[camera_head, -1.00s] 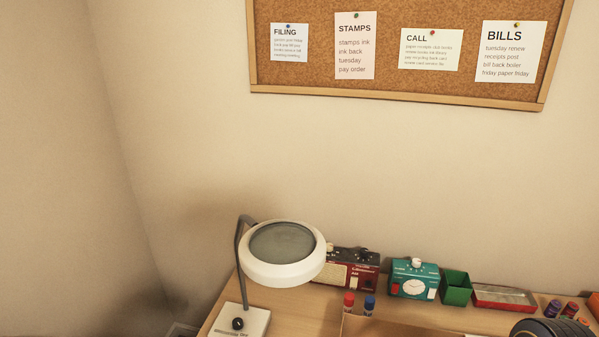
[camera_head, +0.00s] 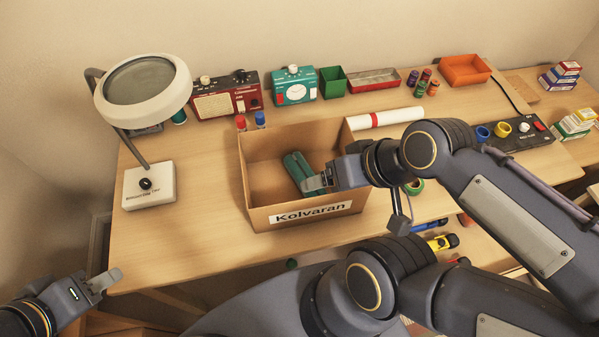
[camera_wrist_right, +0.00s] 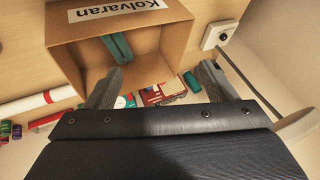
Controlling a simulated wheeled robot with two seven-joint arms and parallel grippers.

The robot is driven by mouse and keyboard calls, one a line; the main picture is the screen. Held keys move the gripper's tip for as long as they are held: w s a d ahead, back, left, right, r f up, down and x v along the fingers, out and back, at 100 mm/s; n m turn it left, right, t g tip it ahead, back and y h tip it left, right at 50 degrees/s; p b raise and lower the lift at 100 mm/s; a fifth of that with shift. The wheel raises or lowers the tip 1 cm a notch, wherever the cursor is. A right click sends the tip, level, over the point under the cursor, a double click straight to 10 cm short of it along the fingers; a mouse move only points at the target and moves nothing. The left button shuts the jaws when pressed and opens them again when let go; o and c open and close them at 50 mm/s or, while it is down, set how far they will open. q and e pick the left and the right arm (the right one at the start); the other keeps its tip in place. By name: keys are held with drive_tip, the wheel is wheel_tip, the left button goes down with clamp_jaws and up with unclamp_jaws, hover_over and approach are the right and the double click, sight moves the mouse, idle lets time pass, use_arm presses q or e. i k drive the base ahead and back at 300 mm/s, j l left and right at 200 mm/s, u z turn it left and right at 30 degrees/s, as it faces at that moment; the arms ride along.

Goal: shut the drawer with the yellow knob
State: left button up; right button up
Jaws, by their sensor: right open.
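I do not clearly see a drawer with a yellow knob; my right arm covers much of the desk's front. Below the front edge, a yellow and black item (camera_head: 443,242) shows between my arm links. I cannot tell whether it lies in an open drawer.
The cardboard box (camera_head: 262,217), labelled Kolvaran, holds a teal object (camera_head: 299,172). A magnifier lamp (camera_head: 150,187) stands at the left. Radios, small bins and an orange tray (camera_head: 465,70) line the back. The desk's front left (camera_head: 185,235) is clear.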

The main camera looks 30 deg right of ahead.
sight(484, 253)
drive_tip(key=k+j, duration=0.2)
drive_tip(key=k+z, duration=0.15)
drive_tip(key=z, duration=2.8)
drive_tip(key=l+u, duration=0.1)
drive_tip(key=l, duration=0.15)
